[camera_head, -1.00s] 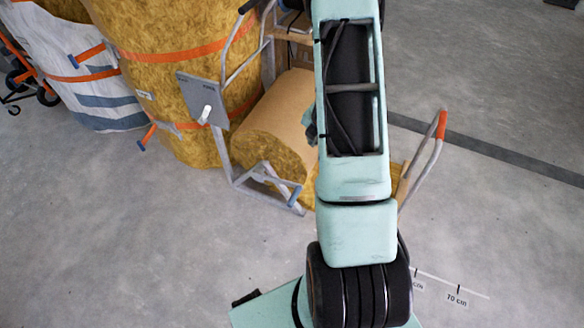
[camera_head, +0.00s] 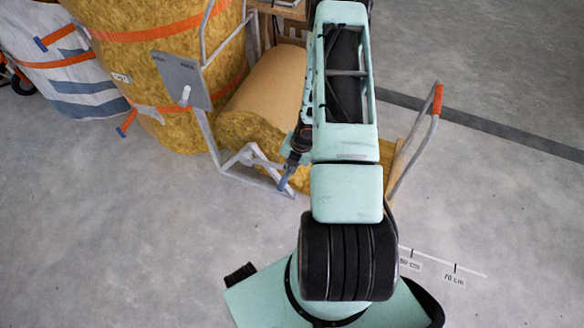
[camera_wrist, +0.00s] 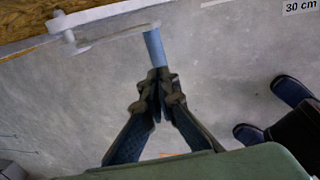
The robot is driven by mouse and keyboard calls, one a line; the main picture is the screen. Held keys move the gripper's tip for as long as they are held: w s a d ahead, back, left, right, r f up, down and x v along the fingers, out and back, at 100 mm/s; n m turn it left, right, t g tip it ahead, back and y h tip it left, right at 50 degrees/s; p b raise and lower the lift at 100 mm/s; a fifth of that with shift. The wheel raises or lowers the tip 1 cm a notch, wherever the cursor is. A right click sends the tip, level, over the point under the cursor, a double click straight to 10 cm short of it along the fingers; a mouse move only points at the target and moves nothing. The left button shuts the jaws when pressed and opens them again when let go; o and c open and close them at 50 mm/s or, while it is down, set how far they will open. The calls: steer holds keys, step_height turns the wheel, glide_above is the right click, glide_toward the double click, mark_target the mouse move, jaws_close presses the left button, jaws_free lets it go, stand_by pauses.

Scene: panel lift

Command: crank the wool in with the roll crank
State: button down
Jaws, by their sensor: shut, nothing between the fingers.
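The wool roll (camera_head: 268,88), yellow with a brown paper face, lies on a grey metal frame beyond my arm. The roll crank shows in the wrist view as a pale grey crank arm (camera_wrist: 105,35) with a blue handle (camera_wrist: 154,46) at its right end. My gripper (camera_wrist: 158,76) is shut and empty, its fingertips right at the handle's near end. I cannot tell whether they touch it. In the head view my gripper (camera_head: 291,165) is at the roll's lower right, partly hidden by my arm, and handle and fingertips are hard to separate there.
A grey panel with a white lever (camera_head: 184,95) stands left of the roll. Big strapped wool bales (camera_head: 170,60) stand behind it. An orange-gripped rail (camera_head: 416,140) rises to the right. The grey floor (camera_head: 110,230) is clear at the front left.

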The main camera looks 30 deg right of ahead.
mark_target(286, 181)
steer(key=b+x, duration=0.1)
steer(key=x, duration=0.3)
steer(key=shift+w+f+b, duration=0.1)
steer(key=shift+f+b, duration=0.3)
steer(key=shift+b+x, duration=0.85)
steer(key=shift+x, duration=0.1)
steer(key=shift+s+d, duration=0.15)
steer(key=shift+s, duration=0.05)
steer(key=shift+r, duration=0.15)
